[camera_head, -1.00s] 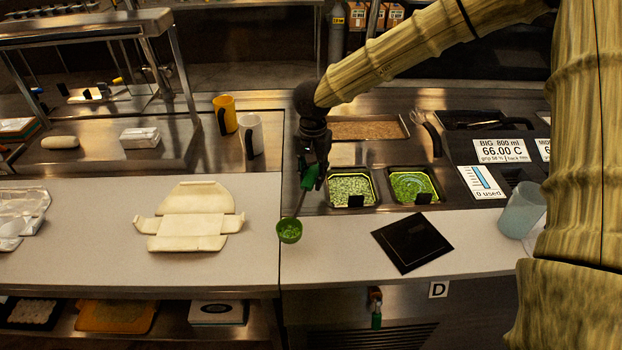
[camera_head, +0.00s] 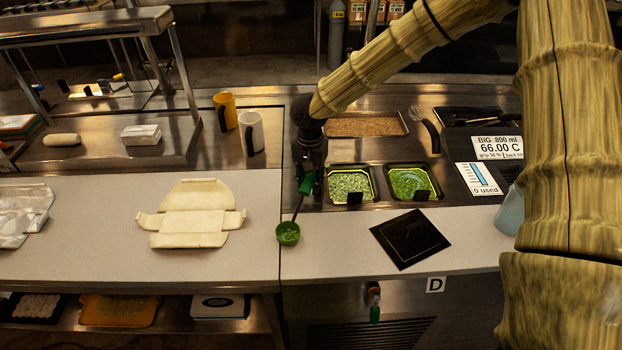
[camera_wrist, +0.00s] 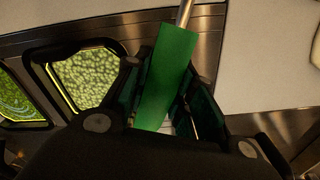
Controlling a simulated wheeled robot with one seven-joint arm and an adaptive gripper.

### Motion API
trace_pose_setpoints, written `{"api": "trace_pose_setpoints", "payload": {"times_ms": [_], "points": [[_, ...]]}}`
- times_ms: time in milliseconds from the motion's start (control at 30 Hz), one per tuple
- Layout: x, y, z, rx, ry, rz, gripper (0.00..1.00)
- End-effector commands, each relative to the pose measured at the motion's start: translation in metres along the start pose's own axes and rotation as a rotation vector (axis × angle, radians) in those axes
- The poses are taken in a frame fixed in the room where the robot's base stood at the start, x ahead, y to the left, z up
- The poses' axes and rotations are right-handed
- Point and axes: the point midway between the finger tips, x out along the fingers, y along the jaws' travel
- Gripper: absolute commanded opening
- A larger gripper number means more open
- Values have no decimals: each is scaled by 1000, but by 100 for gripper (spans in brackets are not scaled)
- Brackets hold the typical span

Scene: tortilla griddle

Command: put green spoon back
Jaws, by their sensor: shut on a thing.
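The green spoon (camera_head: 288,233) hangs from my gripper (camera_head: 307,178) in the head view, with its round green bowl low, over the pale counter's seam. The bowl looks filled with green bits. In the wrist view my gripper (camera_wrist: 160,122) is shut on the spoon's flat green handle (camera_wrist: 167,72), and the metal shaft runs up out of frame. Two green-filled pans stand right of my gripper: the left pan (camera_head: 374,187) holds pale green pieces, the right pan (camera_head: 437,187) brighter green ones. The left pan also shows in the wrist view (camera_wrist: 104,48).
A black square plate (camera_head: 410,239) lies on the counter to the right. An unfolded cream carton (camera_head: 190,228) lies left of the spoon. A yellow mug (camera_head: 225,110) and a white mug (camera_head: 251,131) stand behind. A bluish cup (camera_head: 509,212) is partly hidden by my arm.

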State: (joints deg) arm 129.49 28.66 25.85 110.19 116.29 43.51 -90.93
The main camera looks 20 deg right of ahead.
Motion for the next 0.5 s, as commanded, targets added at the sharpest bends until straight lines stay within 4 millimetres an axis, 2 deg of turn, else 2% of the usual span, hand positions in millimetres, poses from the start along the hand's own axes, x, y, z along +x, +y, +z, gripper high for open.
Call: {"api": "trace_pose_setpoints", "payload": {"times_ms": [167, 200, 300, 500], "points": [[4, 0, 0, 0, 0, 0, 2], [4, 0, 0, 0, 0, 0, 27], [4, 0, 0, 0, 1, 0, 45], [4, 0, 0, 0, 1, 0, 47]]}}
